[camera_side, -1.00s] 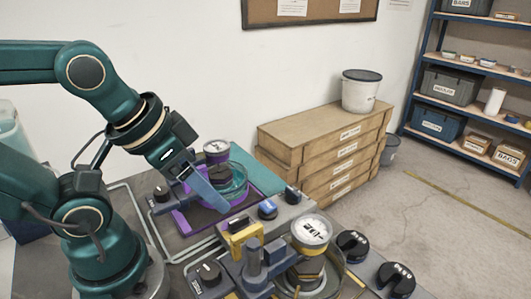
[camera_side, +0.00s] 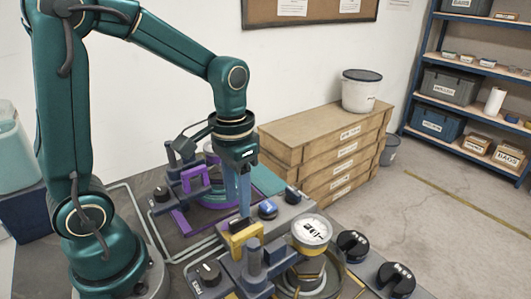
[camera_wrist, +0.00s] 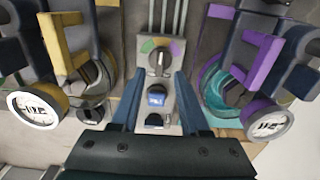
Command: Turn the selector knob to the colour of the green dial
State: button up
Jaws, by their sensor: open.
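The selector knob (camera_wrist: 158,60) is a grey round knob on a light panel in the wrist view. Green, orange and purple marks arc around its far side; its pale pointer is too small to read surely. My gripper (camera_wrist: 158,80) is open and empty, its two blue fingers on either side of the panel, just short of the knob. In the side view my gripper (camera_side: 243,212) points straight down behind the yellow handle, and the knob is hidden. The dials have white faces: one with a yellow rim (camera_wrist: 37,110), one with a purple rim (camera_wrist: 266,122). No green-rimmed dial shows.
A yellow handle (camera_wrist: 65,42) and a purple handle (camera_wrist: 264,50) flank the panel. A blue button (camera_wrist: 157,95) sits on the panel nearer me. Wooden drawers (camera_side: 330,150) stand behind the bench.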

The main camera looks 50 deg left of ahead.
aim_at(239, 219)
jog(key=shift+f, duration=2.2)
grip_shut()
